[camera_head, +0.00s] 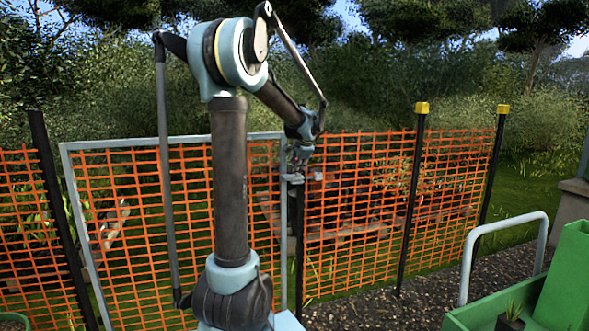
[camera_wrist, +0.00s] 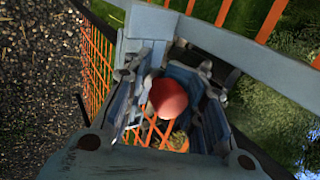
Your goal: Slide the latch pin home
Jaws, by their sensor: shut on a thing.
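A red round knob (camera_wrist: 168,98), which looks like the end of the latch pin, sits between the fingers of my gripper (camera_wrist: 164,78) in the wrist view. My gripper is shut on it. The pin's shaft and its far end are hidden. The grey gate frame (camera_wrist: 238,58) runs just beyond the fingertips. In the head view my gripper (camera_head: 298,164) is at the upper right corner of the gate (camera_head: 150,141), beside a dark post (camera_head: 299,245). The latch is too small to make out there.
Orange mesh fence (camera_head: 355,215) on dark posts, two of them yellow-capped, continues right of the gate. A green cart (camera_head: 480,315) with a grey handle (camera_head: 468,255) stands at the lower right. Gravel (camera_head: 370,312) lies in front of the fence.

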